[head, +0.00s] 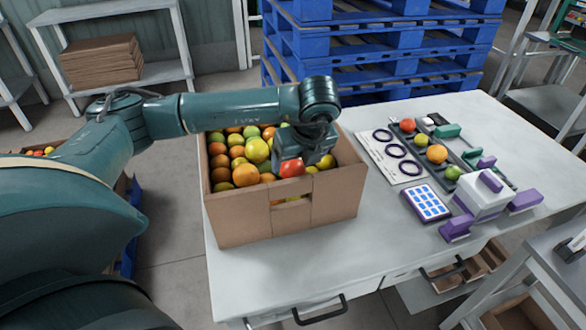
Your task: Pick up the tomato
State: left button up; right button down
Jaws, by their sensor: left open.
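A cardboard box (240,223) on the table is full of green, yellow, orange and red tomatoes. A red tomato (292,169) shows at the box's right side, right below my left gripper (299,160). The gripper points down into the box and is open. It partly hides the red tomato and its neighbours; I cannot tell whether it touches any. Several more tomatoes lie in a row on a dark tray at the right, among them a red one (407,125), an orange one (437,154) and a green one (453,172). My right gripper is not in view.
A card with dark rings (381,135), a blue-and-white keypad (427,203) and a white-and-purple device (484,199) are on the table's right part. The table (370,235) is bare in front of them. Blue pallets (383,45) are stacked behind it.

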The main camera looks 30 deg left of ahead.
aim_at(294, 164)
pick_arm(q)
jog(key=x, duration=0.5)
jog(key=shift+a+p, duration=0.2)
jog(key=shift+p, duration=0.1)
jog(key=shift+r, duration=0.1)
jog(key=shift+c, duration=0.6)
jog(key=c, duration=0.7)
